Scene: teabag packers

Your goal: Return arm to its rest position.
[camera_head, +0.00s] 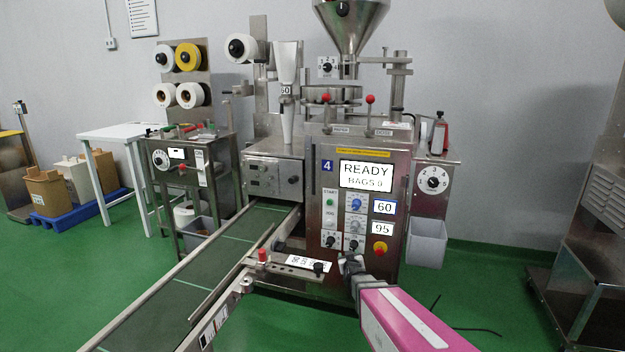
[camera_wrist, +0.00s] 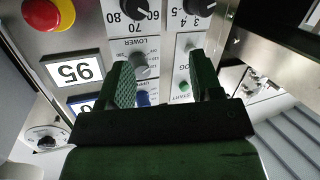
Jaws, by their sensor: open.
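My arm reaches in from the lower right in the head view, pink and white, with my gripper (camera_head: 349,262) close to the lower part of the packing machine's control panel (camera_head: 343,207). In the wrist view my gripper (camera_wrist: 165,85) is open, its two green textured fingers apart with nothing held between them. The panel's LOWER knob (camera_wrist: 143,66) and green START button (camera_wrist: 184,87) show beyond the fingers. I cannot tell whether the fingertips touch the panel.
The machine screen (camera_head: 366,175) reads READY, BAGS 0. A red button (camera_head: 379,248) is beside the gripper. A conveyor (camera_head: 200,270) runs to the lower left. A clear bin (camera_head: 427,243) hangs at right. Green floor (camera_head: 480,300) is free at right, with a dark cable.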

